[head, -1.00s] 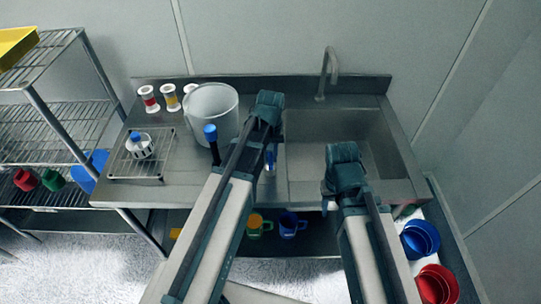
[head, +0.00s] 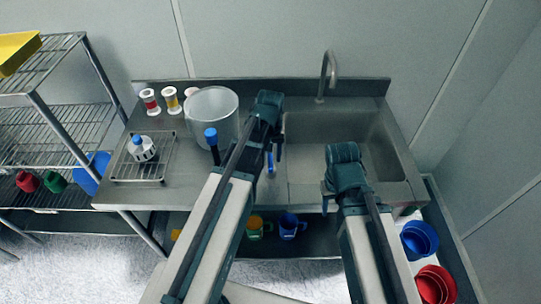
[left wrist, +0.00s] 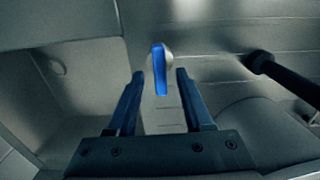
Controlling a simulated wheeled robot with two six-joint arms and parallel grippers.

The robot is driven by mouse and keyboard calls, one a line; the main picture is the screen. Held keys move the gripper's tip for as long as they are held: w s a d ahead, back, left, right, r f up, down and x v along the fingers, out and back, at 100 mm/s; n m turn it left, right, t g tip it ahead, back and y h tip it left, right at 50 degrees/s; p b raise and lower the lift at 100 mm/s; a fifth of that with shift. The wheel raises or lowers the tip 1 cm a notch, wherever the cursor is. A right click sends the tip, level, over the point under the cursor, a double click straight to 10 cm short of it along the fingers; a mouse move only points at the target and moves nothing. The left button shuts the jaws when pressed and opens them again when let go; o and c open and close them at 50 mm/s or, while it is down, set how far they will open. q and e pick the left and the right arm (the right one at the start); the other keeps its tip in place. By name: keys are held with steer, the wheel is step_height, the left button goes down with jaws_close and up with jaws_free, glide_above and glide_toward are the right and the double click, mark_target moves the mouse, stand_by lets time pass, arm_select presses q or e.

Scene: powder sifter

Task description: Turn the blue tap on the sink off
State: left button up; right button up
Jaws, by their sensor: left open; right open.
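The blue tap handle (left wrist: 160,72) shows in the left wrist view as a narrow upright blue lever on a round pale base. It lines up with the gap between the fingertips of my open left gripper (left wrist: 159,78); I cannot tell whether it is between them or just beyond, and no grip shows. In the head view a bit of the blue tap (head: 270,162) shows by my left gripper (head: 272,148), at the left edge of the sink basin (head: 325,127). My right gripper (head: 332,200) is open and empty over the sink bench's front edge.
A steel spout (head: 326,72) rises behind the basin. A grey bucket (head: 212,108), a blue-topped black stick (head: 212,142), spools (head: 171,102) and a wire rack (head: 140,172) stand left. Mugs (head: 288,226) sit below; bowls (head: 420,240) stand lower right.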

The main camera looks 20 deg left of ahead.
mark_target(271, 161)
arm_select(q)
step_height(271, 161, up, 12)
steer(key=p, duration=1.1)
arm_select(e)
step_height(271, 161, up, 12)
arm_select(q)
steer(key=s+d+f+m+b, duration=0.3)
steer(key=s+d+f+b, duration=0.2)
steer(key=s, duration=0.2)
steer(key=s+d+f+m+y+b, duration=0.1)
steer(key=s+d+f+m+b, duration=0.3)
steer(key=s, duration=0.3)
steer(key=shift+d+f+b, duration=0.75)
steer(key=shift+f, duration=0.05)
arm_select(e)
step_height(271, 161, down, 11)
steer(key=shift+r, duration=0.15)
arm_select(q)
steer(key=shift+s, duration=0.1)
